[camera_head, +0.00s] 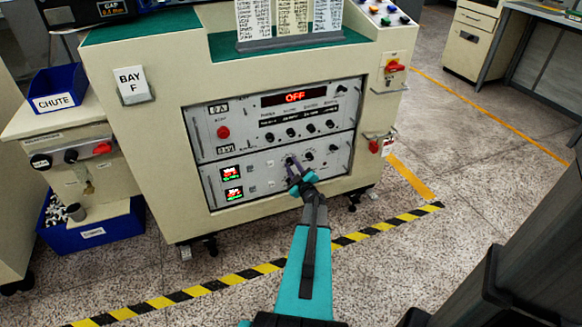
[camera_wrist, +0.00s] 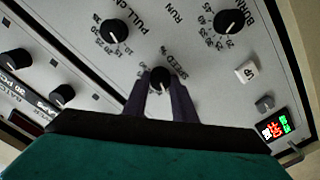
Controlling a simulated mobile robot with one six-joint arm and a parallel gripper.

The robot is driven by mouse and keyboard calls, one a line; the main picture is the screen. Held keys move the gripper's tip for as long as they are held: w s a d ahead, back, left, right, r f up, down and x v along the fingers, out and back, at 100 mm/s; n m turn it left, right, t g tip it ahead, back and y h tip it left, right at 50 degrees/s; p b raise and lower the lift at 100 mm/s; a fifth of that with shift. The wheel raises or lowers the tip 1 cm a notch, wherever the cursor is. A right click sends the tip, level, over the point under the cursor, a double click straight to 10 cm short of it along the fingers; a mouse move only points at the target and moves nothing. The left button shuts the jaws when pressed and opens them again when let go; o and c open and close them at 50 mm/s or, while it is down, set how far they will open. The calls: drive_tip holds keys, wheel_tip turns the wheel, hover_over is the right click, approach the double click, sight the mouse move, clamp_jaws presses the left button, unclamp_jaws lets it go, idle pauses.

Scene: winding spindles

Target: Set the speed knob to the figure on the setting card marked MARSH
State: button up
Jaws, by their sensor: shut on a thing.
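The speed knob (camera_wrist: 160,76) is a small black knob on a pale panel, with "SPEED %" lettered beside it in the wrist view. My gripper (camera_wrist: 160,88) is shut on it, one dark finger on each side. The figures around this knob and its exact pointer position are too unclear to read. In the head view my gripper (camera_head: 294,170) meets the lower panel (camera_head: 262,190) and partly hides the knob. Three setting cards (camera_head: 253,18) stand on top of the cabinet. Their print is too small to read, their tops are cut off, and I cannot tell which is MARSH.
A PULL knob (camera_wrist: 115,31) and a BURN knob (camera_wrist: 227,21) sit close by, with an UP button (camera_wrist: 247,71). A red display (camera_head: 295,97) reads OFF on the upper panel. A red switch (camera_head: 394,67) is at the cabinet's right. Floor in front is open.

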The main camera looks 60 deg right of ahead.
drive_tip(key=shift+w, duration=0.15)
drive_tip(key=m+p, duration=0.2)
drive_tip(key=shift+d+m, duration=0.1)
drive_tip(key=shift+m, duration=0.2)
drive_tip(key=m+p, duration=0.3)
drive_tip(key=shift+m, duration=0.3)
drive_tip(key=m+p, duration=0.3)
drive_tip(key=m, duration=0.2)
drive_tip(key=shift+f, duration=0.1)
drive_tip(key=shift+w+p, duration=0.1)
drive_tip(key=shift+p, duration=0.2)
drive_tip(key=shift+f, duration=0.1)
drive_tip(key=o, duration=1)
drive_tip(key=shift+o, duration=0.2)
